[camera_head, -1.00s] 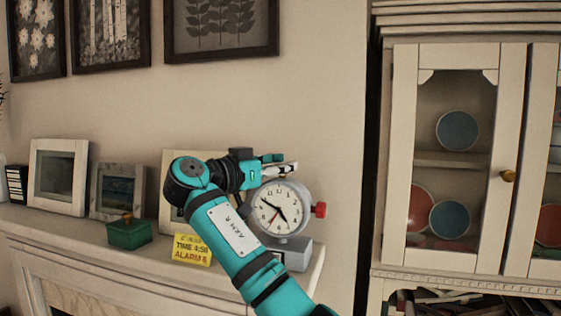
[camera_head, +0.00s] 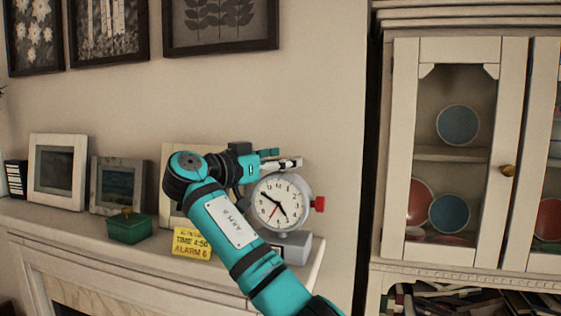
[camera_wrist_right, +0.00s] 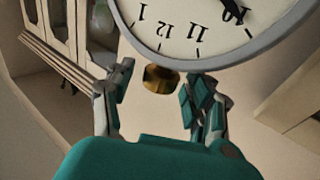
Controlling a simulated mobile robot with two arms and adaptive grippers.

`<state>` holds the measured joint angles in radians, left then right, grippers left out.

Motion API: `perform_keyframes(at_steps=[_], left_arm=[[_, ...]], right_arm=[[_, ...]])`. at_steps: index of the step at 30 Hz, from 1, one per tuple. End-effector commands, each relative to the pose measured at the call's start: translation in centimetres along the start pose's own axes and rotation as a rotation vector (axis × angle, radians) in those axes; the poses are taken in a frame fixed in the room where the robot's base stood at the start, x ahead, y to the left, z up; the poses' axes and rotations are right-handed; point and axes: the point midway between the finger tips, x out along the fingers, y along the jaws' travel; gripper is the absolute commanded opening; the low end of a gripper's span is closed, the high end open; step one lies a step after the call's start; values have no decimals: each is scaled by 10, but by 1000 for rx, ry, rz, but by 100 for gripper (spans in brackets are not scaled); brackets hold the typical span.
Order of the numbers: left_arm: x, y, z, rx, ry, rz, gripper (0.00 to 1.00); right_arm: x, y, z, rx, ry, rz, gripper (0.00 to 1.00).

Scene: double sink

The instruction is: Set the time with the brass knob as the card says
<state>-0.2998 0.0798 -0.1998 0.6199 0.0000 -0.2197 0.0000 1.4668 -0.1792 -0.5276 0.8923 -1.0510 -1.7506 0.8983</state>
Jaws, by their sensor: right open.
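The round white clock (camera_head: 280,203) stands on a grey base at the right end of the mantel. Its short black hand points between 4 and 5, its long one near 10; a thin red hand points to the lower left. The yellow card (camera_head: 192,243) reads TIME 4:50, ALARM 6. The brass knob (camera_wrist_right: 160,78) is at the clock's rim by the 12. My right gripper (camera_head: 282,159) is open above the clock; in the wrist view its fingers (camera_wrist_right: 157,92) are on either side of the knob, with gaps. My left gripper is not in view.
A red knob (camera_head: 319,204) sticks out of the clock's right side. A green box (camera_head: 129,227) and picture frames (camera_head: 57,171) stand on the mantel (camera_head: 60,226) to the left. A glass-door cabinet (camera_head: 403,150) is at the right.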

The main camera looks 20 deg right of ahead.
Motion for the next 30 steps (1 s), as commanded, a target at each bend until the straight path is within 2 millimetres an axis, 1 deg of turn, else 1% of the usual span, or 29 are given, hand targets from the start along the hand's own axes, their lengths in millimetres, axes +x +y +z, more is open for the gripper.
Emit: perform_keyframes(at_steps=[2, 5, 8, 15, 18, 21, 25, 30], left_arm=[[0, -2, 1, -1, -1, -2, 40], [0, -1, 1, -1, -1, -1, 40], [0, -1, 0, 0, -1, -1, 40], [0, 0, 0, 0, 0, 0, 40], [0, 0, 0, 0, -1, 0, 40], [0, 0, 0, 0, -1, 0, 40], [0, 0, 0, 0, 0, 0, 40], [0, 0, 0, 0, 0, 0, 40]], right_arm=[[-2, 0, 0, 1, 1, -1, 55], [-11, 0, 0, 1, 1, -2, 55], [-28, -1, 0, 1, 1, -4, 55], [-80, -1, 0, -1, 0, -3, 55], [-98, -1, 0, 0, 0, -3, 55], [-110, -1, 0, -1, -1, -1, 55], [-118, -1, 0, -1, 0, 0, 55], [-120, 0, 0, 0, 0, 1, 55]])
